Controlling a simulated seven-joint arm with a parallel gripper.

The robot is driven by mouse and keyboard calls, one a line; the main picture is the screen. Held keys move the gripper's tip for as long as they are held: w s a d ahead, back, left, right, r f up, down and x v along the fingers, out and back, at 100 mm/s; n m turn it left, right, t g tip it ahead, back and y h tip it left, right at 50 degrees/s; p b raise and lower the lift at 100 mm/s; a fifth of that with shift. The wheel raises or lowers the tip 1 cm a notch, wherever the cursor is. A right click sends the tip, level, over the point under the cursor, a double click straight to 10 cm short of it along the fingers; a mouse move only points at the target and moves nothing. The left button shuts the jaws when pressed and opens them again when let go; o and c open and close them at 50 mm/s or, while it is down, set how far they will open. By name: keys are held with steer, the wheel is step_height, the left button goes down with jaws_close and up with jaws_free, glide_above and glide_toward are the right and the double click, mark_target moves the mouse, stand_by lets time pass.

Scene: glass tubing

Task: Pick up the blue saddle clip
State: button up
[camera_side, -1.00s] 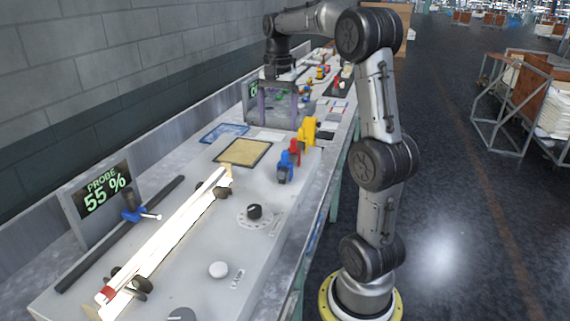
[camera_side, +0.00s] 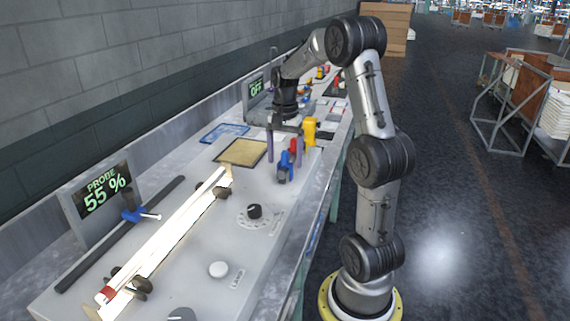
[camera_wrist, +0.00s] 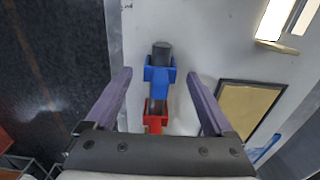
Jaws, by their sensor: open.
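The blue saddle clip (camera_side: 285,167) stands on the bench beside the red clip (camera_side: 294,150), in front of the taller yellow clip (camera_side: 309,131). In the wrist view the blue clip (camera_wrist: 160,74) lies beyond and roughly midway between my fingertips, with the red clip (camera_wrist: 155,121) closer to the palm. My gripper (camera_side: 285,148) is open and empty, with its two purple fingers pointing down around the row of clips. In the wrist view the open fingers (camera_wrist: 160,80) flank the blue clip without touching it.
A tan pad (camera_side: 240,152) and a blue outlined tray (camera_side: 226,133) lie left of the clips. A black knob (camera_side: 254,211) and the long white glass tubing (camera_side: 170,238) are nearer the camera. A display reading "PROBE 55 %" (camera_side: 103,189) stands at the left.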

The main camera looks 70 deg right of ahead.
steer(key=shift+f, duration=1.45)
steer(key=shift+c, duration=0.3)
